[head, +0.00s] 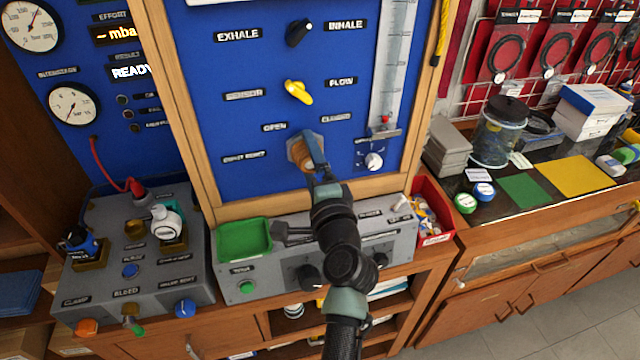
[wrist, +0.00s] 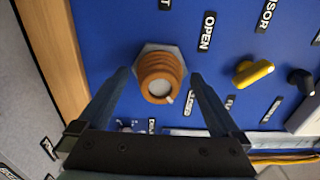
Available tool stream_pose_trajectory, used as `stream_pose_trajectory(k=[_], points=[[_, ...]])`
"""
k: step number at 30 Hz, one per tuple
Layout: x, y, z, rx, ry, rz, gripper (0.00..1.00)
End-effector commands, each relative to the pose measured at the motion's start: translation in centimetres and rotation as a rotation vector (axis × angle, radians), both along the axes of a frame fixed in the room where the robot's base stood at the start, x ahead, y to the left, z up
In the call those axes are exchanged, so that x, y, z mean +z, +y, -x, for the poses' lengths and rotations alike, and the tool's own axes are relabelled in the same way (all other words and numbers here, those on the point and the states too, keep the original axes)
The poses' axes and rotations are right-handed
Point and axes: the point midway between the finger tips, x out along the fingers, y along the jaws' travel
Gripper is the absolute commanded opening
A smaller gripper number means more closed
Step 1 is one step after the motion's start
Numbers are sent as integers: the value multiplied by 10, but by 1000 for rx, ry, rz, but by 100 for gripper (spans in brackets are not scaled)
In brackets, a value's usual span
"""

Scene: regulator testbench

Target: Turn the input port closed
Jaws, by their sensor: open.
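The input port is an orange-brown ribbed knob (head: 297,154) on a grey hex base, low on the blue panel. OPEN and CLOSED labels sit above it in the head view. In the wrist view the knob (wrist: 158,68) faces the camera, with a pale round centre and a small white mark at its lower right rim, on the side of the CLOSED label (wrist: 190,104). My gripper (head: 314,160) is open at the knob, partly hiding it in the head view. In the wrist view the fingers of my gripper (wrist: 158,80) stand either side of the knob, with gaps showing.
A yellow knob (head: 298,91) and a black knob (head: 299,33) sit higher on the panel, and a white dial (head: 374,161) to the right. A grey bench box (head: 345,240) with a green tray (head: 243,241) lies below my arm. A wooden frame (head: 190,120) borders the panel.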

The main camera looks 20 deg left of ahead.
Motion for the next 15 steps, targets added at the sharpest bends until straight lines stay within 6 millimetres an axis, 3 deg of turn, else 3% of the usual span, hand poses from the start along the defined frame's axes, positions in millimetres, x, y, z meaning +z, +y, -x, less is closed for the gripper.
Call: stream_pose_trajectory(k=[15], points=[[-3, -53, 77, -3, 2, 0, 100]])
